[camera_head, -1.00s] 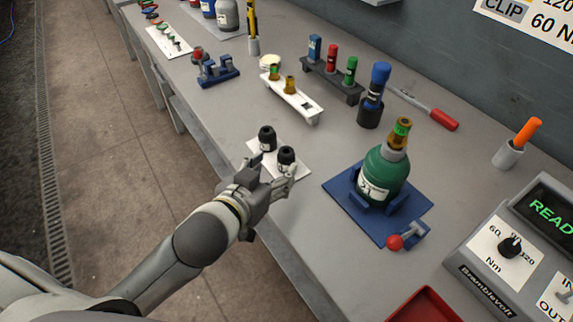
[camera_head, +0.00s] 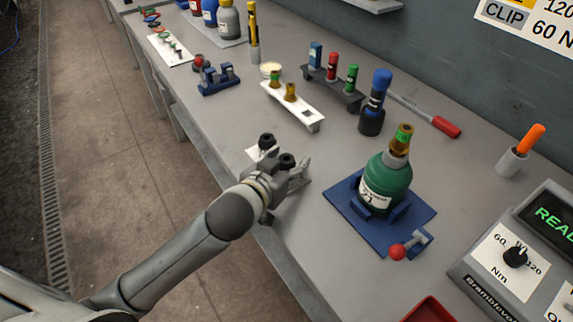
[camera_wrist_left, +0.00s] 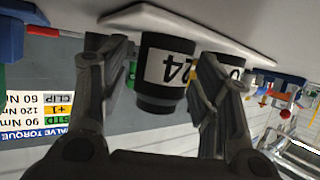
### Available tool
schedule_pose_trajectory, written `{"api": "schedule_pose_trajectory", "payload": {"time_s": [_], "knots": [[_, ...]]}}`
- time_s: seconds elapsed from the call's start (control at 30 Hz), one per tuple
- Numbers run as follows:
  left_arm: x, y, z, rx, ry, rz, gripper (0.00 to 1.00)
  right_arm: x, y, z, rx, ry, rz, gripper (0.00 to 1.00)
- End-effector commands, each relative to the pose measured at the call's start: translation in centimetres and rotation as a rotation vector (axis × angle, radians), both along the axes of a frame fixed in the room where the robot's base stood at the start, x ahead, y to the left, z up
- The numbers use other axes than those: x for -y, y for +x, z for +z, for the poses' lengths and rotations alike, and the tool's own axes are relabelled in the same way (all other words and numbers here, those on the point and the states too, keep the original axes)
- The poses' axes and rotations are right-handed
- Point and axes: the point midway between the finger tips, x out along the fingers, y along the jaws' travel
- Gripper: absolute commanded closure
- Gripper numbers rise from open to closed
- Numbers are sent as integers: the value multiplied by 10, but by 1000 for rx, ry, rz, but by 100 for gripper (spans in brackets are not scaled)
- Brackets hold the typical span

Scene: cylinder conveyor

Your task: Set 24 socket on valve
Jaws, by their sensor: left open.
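The black 24 socket (camera_head: 287,160) stands on a small white plate (camera_head: 254,152) near the front edge of the bench. Its label "24" shows upside down in the left wrist view (camera_wrist_left: 163,72). My left gripper (camera_head: 294,176) is open, with one finger on each side of this socket; contact cannot be told. A second black socket (camera_head: 266,141) stands beside it, partly behind a finger in the left wrist view. The brass valve (camera_head: 401,138) tops an upright green cylinder (camera_head: 386,181) in a blue holder (camera_head: 425,212). My right gripper is not in view.
A white rack (camera_head: 307,116) with brass fittings and a dark rack (camera_head: 346,99) with coloured pieces stand behind. A blue-topped tool (camera_head: 377,97) stands left of the valve. A red-knobbed lever (camera_head: 398,252) sits before the cylinder. Bare bench lies between sockets and holder.

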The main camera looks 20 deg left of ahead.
Motion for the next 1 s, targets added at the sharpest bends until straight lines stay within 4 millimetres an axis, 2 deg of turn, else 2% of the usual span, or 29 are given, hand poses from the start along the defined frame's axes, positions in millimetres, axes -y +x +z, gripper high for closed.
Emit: {"api": "schedule_pose_trajectory", "payload": {"time_s": [0.13, 0.53, 0.83, 1.0], "knots": [[0, 0, 0, 0, 0, 0, 45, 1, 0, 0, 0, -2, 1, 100], [0, 0, 0, 1, 0, 0, 96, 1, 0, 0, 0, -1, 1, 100], [0, 0, 4, 4, -1, 0, 96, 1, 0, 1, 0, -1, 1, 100], [0, 1, 18, 7, -2, 2, 96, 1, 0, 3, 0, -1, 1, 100]]}}
